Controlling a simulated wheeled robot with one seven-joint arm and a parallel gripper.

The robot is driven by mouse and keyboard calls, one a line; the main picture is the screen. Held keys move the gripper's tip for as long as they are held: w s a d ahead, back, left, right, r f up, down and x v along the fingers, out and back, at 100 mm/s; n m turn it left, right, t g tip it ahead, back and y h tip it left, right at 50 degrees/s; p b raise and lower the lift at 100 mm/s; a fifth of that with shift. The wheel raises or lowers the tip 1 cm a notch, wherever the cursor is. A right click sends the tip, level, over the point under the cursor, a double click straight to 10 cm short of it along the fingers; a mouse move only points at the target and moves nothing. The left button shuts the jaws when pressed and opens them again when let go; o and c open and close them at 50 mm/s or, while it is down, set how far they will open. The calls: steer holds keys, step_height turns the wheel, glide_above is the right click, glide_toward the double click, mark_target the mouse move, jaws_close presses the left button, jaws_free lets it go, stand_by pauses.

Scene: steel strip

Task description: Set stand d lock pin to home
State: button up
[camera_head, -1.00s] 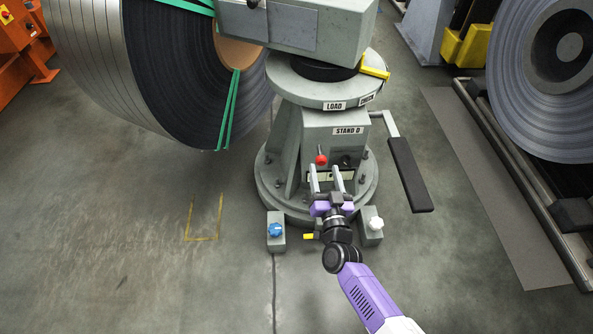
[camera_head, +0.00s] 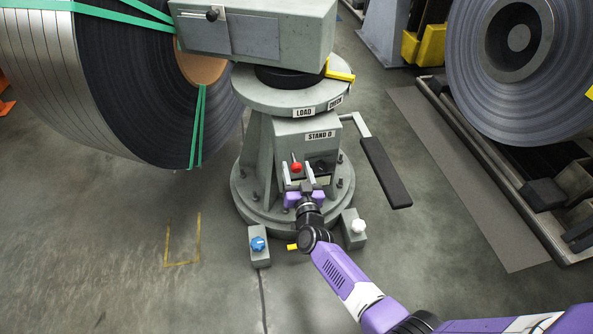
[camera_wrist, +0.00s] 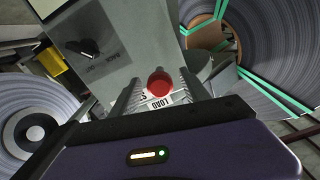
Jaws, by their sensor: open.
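Stand D (camera_head: 270,140) is a grey pedestal with a "STAND D" plate (camera_head: 321,136). A red knob (camera_head: 297,168), seemingly the lock pin, is on its front low down. My gripper (camera_head: 298,178) is at the stand's front, its open fingers pointing at the knob. In the wrist view, the red knob (camera_wrist: 159,83) appears between the two fingers, with a gap on each side. How deep the knob sits between them is unclear. The collar above carries "LOAD" (camera_head: 303,112) and "CHECK" plates. No home mark is readable.
A black-gripped crank handle (camera_head: 386,172) sticks out at the stand's right. Small posts with a blue knob (camera_head: 257,243) and a white knob (camera_head: 358,226) stand in front. A banded steel coil (camera_head: 120,85) hangs left; another coil (camera_head: 470,70) is at right. Floor at front left is clear.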

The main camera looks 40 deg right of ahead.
jaws_close()
stand_by(1.4)
